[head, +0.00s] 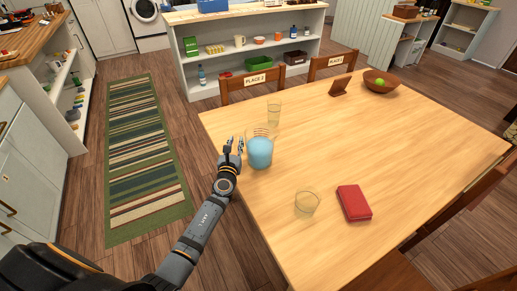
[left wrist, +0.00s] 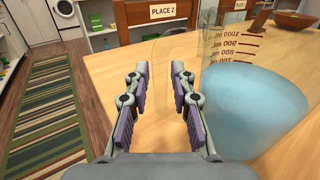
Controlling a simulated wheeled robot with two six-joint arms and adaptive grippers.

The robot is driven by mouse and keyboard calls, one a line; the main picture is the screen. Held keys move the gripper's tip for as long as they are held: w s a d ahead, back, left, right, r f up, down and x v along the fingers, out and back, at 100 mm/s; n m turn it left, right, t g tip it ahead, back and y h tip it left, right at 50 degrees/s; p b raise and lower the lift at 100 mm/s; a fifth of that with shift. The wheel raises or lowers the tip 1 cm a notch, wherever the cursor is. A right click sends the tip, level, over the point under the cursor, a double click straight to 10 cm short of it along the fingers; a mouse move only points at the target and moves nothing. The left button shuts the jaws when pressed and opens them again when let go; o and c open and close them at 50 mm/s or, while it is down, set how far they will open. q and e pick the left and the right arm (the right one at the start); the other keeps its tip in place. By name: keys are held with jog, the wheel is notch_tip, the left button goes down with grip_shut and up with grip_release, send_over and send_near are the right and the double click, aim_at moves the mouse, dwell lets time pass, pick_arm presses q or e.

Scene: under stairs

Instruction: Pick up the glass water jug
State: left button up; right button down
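The glass water jug (head: 260,153) stands upright near the left edge of the wooden table, part filled with blue liquid. In the left wrist view the jug (left wrist: 255,108) is large, close on the right, with volume marks on its clear wall. My left gripper (head: 234,147) is at the jug's left side. Its two fingers (left wrist: 160,78) are apart with nothing seen gripped between them. A faint clear outline shows just beyond the fingertips; I cannot tell whether it is the jug's handle or another glass. My right gripper is not in view.
A tall glass (head: 274,113) stands behind the jug, and a short glass (head: 306,204) in front. A red book (head: 354,203), a wooden bowl (head: 381,82) and a small brown stand (head: 340,87) are on the table (head: 420,140). Chairs line its far side.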

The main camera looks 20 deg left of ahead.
pick_arm(q)
grip_shut()
jog(key=shift+f, duration=0.1)
jog(key=shift+w+r, duration=0.1)
jog(key=shift+r, duration=0.1)
dwell(0.3)
jog(key=shift+r, duration=0.15)
